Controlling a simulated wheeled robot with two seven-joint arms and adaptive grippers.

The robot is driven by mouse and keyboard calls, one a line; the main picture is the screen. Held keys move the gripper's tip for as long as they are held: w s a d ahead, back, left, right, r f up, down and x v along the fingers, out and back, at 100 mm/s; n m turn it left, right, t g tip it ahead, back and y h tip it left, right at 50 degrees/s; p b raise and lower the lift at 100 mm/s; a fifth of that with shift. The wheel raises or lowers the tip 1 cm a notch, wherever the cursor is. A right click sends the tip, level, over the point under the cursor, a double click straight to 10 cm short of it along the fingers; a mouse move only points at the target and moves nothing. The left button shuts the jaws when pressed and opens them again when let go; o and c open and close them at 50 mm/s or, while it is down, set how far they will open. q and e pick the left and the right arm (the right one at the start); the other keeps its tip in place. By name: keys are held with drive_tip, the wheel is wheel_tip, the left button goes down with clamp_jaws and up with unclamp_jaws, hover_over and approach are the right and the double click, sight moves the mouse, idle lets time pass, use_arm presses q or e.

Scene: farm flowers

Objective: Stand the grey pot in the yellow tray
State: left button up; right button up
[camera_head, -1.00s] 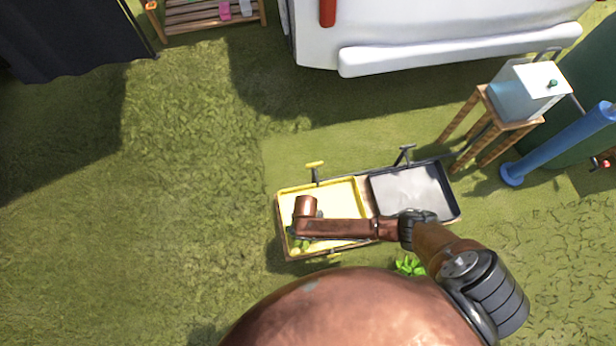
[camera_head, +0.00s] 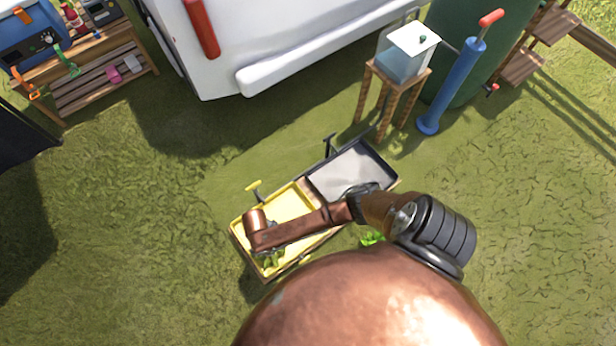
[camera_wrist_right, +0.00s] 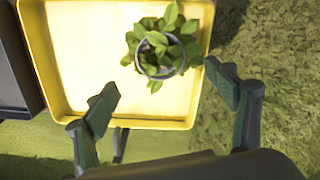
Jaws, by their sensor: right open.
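The yellow tray (camera_head: 288,204) is the left part of a wooden-sided double tray on the grass. The grey pot (camera_wrist_right: 160,62) with its leafy plant is inside the yellow tray, its round rim facing up in the right wrist view. It looks upright. In the head view mostly its leaves (camera_head: 271,260) show, beneath my copper right arm. My right gripper (camera_wrist_right: 161,82) is open, its fingers spread to either side of the pot and apart from it. My arm hides this gripper in the head view. My left gripper is not in view.
A grey tray (camera_head: 350,172) adjoins the yellow one. A stool (camera_head: 398,82) with a water container (camera_head: 405,55) and a blue pump (camera_head: 455,85) stand behind to the right. A white vehicle (camera_head: 280,40) and a wooden bench (camera_head: 105,75) are farther back. Open grass lies left.

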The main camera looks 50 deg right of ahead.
drive_tip(key=s+a+f+y, duration=0.1)
drive_tip(key=s+y, duration=0.1)
drive_tip(key=s, duration=1.2)
drive_tip(key=s+d+r+h, duration=0.1)
drive_tip(key=s+d+r, duration=0.1)
drive_tip(key=s+d, duration=1.4)
drive_tip(key=s, duration=0.3)
drive_tip(key=shift+r+h, duration=0.35)
drive_tip(key=shift+h, duration=0.05)
drive_tip(key=shift+d, duration=0.1)
drive_tip(key=shift+c, duration=0.3)
